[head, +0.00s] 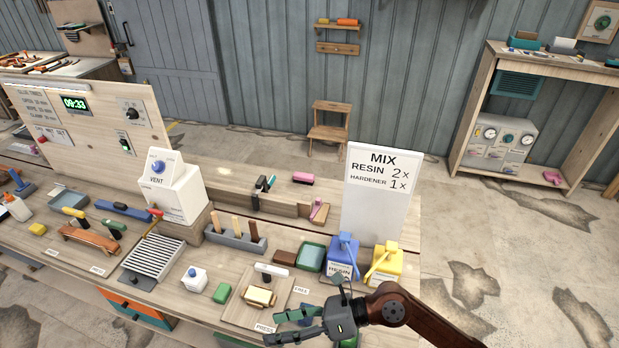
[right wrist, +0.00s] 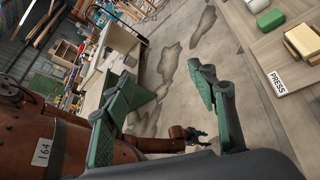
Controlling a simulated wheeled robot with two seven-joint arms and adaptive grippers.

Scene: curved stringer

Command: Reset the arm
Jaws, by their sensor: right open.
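My right gripper (head: 302,322) is at the front edge of the workbench in the head view, its brown arm coming in from the lower right. Its green-padded fingers are spread apart and nothing is between them; the right wrist view shows the open fingers (right wrist: 165,95) over the floor. The press board (head: 240,309) with a pale block lies just left of the gripper and also shows at the right of the right wrist view (right wrist: 275,48). My left gripper is not seen in the head view.
A blue resin container (head: 342,258) and a yellow container (head: 385,266) stand behind the right gripper, before a white MIX sign (head: 376,205). A green block (head: 222,292), a small white jar (head: 194,278) and a grey slatted rack (head: 153,258) lie left. Open floor lies right of the bench.

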